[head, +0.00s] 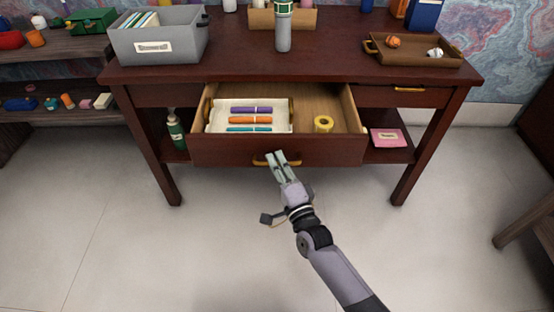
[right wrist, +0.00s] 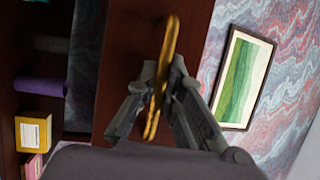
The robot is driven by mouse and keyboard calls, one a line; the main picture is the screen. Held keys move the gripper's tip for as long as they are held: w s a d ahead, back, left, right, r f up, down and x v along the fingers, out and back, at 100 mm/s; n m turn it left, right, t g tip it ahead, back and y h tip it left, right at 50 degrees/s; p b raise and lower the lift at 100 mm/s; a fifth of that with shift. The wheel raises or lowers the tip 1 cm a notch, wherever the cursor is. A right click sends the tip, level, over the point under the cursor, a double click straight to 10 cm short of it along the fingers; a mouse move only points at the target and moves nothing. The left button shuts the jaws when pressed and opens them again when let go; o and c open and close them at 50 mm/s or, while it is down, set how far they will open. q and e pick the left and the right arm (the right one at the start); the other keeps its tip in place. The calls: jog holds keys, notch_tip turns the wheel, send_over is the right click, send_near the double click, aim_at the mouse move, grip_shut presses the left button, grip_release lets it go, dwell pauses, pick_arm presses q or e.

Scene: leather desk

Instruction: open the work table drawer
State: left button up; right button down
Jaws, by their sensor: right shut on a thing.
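The dark wood work table (head: 320,65) stands ahead of me. Its middle drawer (head: 225,150) is pulled out, and its inside shows from above. My right gripper (head: 276,158) is at the drawer front, shut on the brass handle (head: 262,162). In the right wrist view the handle (right wrist: 163,75) runs between the two fingers (right wrist: 158,85), with the drawer front just behind it. My left gripper is not in view.
In the drawer lie a white tray (head: 215,118) with purple, orange and teal pens, and a yellow tape roll (head: 323,123). A grey file box (head: 160,46) and a brown tray (head: 410,58) stand on the tabletop. The floor in front is clear.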

jog(key=shift+s, duration=0.15)
jog(key=c, duration=2)
grip_release()
jog(key=shift+o, duration=0.2)
jog(key=v, duration=1.2)
